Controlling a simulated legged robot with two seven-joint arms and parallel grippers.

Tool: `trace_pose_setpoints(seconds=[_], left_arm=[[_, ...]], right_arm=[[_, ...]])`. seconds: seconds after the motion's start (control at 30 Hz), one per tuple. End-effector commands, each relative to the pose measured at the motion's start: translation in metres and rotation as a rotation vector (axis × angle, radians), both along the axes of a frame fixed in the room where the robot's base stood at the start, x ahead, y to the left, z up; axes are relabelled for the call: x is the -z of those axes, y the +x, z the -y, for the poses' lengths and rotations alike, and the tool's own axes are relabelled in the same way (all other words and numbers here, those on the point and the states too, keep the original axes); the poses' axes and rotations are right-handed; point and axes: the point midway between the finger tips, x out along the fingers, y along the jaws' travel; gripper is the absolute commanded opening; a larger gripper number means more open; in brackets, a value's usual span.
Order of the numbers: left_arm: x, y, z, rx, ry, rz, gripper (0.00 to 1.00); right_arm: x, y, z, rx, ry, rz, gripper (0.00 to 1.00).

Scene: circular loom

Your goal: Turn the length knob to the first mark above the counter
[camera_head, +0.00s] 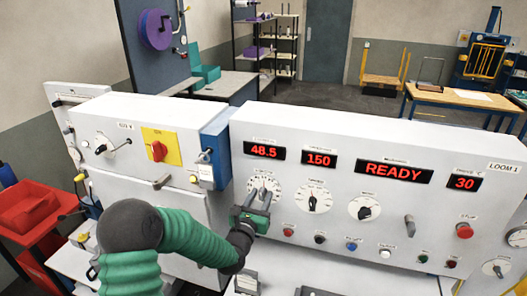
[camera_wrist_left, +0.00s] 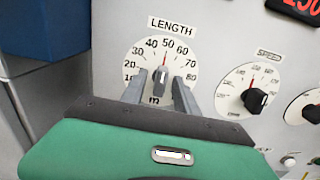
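The length dial (camera_wrist_left: 138,60) is a white disc under a LENGTH label, numbered in tens. Its grey knob (camera_wrist_left: 161,77) has a red pointer line directed up, close to the 50. My left gripper (camera_wrist_left: 160,80) is open, with one finger on each side of the knob and a small gap visible on both sides. In the head view my left gripper (camera_head: 262,200) is in front of the length dial (camera_head: 264,184) and partly covers it. The red counter display (camera_head: 265,152) above the dial reads 48.5. My right gripper is not in view.
The speed knob (camera_head: 313,204) and another knob (camera_head: 365,213) sit to the right. Several buttons and a toggle (camera_head: 409,226) line the panel below. Displays read 150, READY (camera_head: 394,172) and 30. A blue box side (camera_head: 217,150) is just left of the dial.

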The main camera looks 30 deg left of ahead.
Motion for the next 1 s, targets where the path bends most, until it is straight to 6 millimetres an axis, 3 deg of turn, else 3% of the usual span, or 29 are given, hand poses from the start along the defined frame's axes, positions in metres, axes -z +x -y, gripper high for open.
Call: trace_pose_setpoints(seconds=[0.17,0.53,1.0], left_arm=[[-0.001,-0.005,0.001,0.000,0.002,-0.001,0.36],[-0.001,-0.064,0.015,0.000,0.002,-0.001,0.36],[0.001,-0.068,0.017,0.002,0.010,-0.006,0.36]], right_arm=[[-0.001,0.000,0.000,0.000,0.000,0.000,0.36],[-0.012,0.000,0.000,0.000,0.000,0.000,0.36],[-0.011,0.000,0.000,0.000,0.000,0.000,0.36]])
